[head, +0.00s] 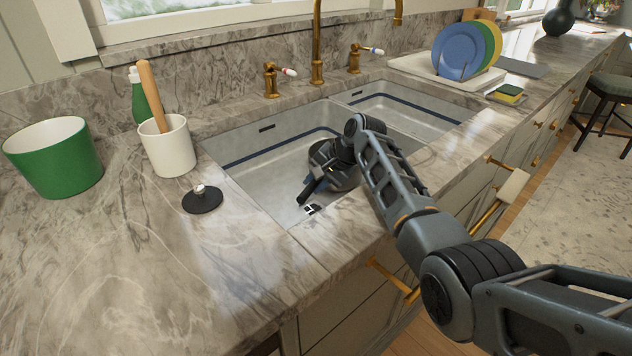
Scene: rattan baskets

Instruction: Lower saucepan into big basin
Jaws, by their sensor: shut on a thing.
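The big basin (252,188) is the larger, left part of the pale sink, with a dark blue stripe around its inner wall. My arm reaches over the front edge, and my gripper (312,186) is down inside this basin, pointing toward the lower left. My gripper is shut on a dark thing, apparently the saucepan, mostly hidden by my wrist and hard to tell apart from it. Its outline and its contact with the basin floor cannot be made out.
The smaller basin (400,108) is to the right. Gold taps (317,72) stand behind. On the left counter are a green bowl (58,165), a white cup (168,155) with a wooden-handled tool, and a dark stopper (203,200). Plates (460,52) stand in a rack at the right.

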